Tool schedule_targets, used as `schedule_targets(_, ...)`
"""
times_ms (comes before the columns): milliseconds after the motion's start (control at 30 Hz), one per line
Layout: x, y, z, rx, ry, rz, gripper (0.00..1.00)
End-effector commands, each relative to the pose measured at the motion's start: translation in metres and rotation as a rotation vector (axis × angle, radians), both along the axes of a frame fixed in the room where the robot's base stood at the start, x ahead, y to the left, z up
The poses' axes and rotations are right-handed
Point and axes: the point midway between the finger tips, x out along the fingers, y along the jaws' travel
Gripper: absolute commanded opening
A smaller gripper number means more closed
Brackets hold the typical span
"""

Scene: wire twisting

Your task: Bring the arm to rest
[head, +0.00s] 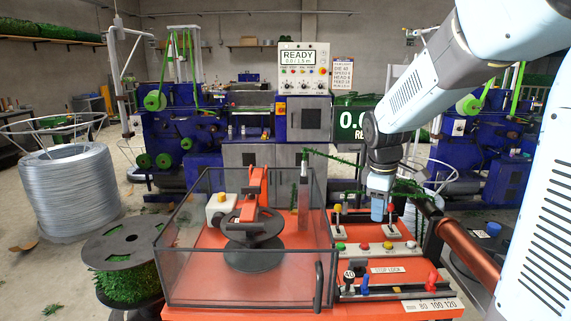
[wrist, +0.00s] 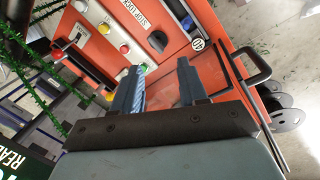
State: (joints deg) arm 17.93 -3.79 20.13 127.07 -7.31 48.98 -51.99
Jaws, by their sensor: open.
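My gripper (head: 378,208) hangs at the end of my bent arm, pointing down above the right part of the orange bench (head: 400,312). It is near the levers (head: 338,212) at the back of the control panel. In the wrist view my gripper (wrist: 162,80) shows two dark fingers apart. Nothing clear is held between them; the bench and a green button (wrist: 141,69) show behind. A green tinsel strand (head: 340,160) runs from the machine and passes behind my wrist. It also crosses the left of the wrist view (wrist: 22,80).
A clear guard box (head: 180,262) with an orange clamp and dark spool covers the bench's left. Button panel (head: 376,247) and levers stand on its right. A copper-coloured pipe (head: 470,260) lies right of my gripper. Wire coil (head: 70,190) and tinsel spool (head: 125,278) stand left.

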Motion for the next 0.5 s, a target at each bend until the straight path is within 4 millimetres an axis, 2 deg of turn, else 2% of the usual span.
schedule_targets(33, -0.011, 0.002, 0.010, 0.000, -0.026, -0.046, 0.43)
schedule_targets(200, -0.045, 0.003, 0.035, 0.025, -0.106, -0.220, 0.43)
schedule_targets(500, -0.107, 0.004, 0.068, 0.126, -0.242, -0.518, 0.43)
